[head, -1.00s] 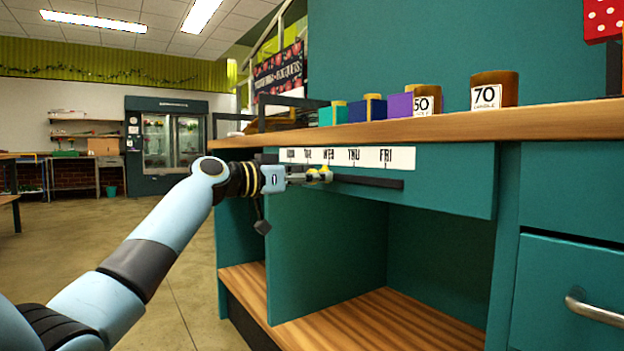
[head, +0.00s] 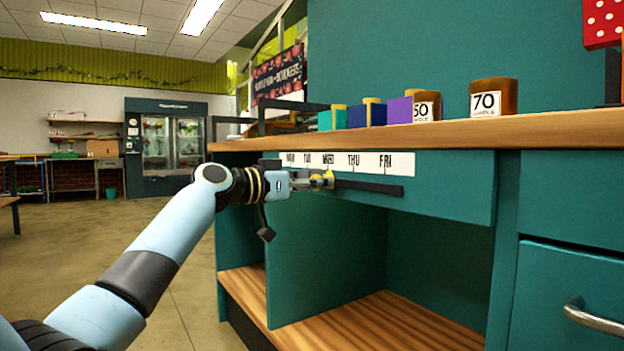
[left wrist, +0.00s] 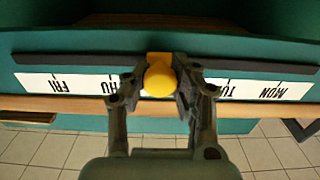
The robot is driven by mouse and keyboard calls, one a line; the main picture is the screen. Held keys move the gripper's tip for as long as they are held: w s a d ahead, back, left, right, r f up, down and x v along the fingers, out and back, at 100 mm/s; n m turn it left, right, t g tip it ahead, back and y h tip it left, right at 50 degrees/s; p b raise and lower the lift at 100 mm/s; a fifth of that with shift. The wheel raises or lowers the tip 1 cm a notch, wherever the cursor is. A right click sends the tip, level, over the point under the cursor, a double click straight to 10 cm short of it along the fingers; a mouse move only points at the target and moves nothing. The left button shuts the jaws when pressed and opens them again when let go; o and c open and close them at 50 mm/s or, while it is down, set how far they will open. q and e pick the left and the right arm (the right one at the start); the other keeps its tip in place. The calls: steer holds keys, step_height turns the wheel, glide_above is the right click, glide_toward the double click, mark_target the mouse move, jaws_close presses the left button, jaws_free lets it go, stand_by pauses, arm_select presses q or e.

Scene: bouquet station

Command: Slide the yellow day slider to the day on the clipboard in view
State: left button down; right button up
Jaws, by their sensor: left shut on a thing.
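The yellow slider (head: 328,178) sits on a dark horizontal rail (head: 370,186) on the teal counter front. A white day strip (head: 400,163) above the rail reads MON, TUE, WED, THU, FRI. The slider is below the WED mark in the head view. My left gripper (head: 318,182) is shut on its knob. In the left wrist view the strip is upside down; the round yellow knob (left wrist: 160,80) is between the fingers (left wrist: 160,88), between the THU and TUE labels, where WED is hidden. No clipboard shows. My right gripper is not in view.
The wooden countertop (head: 450,133) overhangs the strip and holds several coloured boxes and candle jars, including one marked 70 (head: 494,98). An open shelf (head: 370,320) lies below the rail. A drawer with a metal handle (head: 595,317) is at the right. The rail right of the slider is clear.

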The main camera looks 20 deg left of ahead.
arm_select(q)
steer(key=s+d, duration=0.1)
steer(key=s+d+p, duration=0.1)
steer(key=d, duration=0.1)
steer(key=s+d+p, duration=0.1)
steer(key=shift+s+d+r, duration=0.2)
steer(key=shift+s+d, duration=0.05)
steer(key=shift+s+d+f, duration=0.15)
steer(key=shift+s+d, duration=0.1)
steer(key=shift+d, duration=0.05)
steer(key=c, duration=1)
jaws_free()
steer(key=shift+a, duration=0.15)
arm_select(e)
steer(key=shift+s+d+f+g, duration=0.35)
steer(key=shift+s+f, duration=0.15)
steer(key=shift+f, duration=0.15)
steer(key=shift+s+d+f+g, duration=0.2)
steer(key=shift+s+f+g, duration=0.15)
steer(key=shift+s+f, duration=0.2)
arm_select(q)
steer(key=shift+s, duration=0.1)
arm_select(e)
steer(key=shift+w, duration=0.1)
arm_select(q)
steer(key=v, duration=1.2)
steer(key=shift+f, duration=0.1)
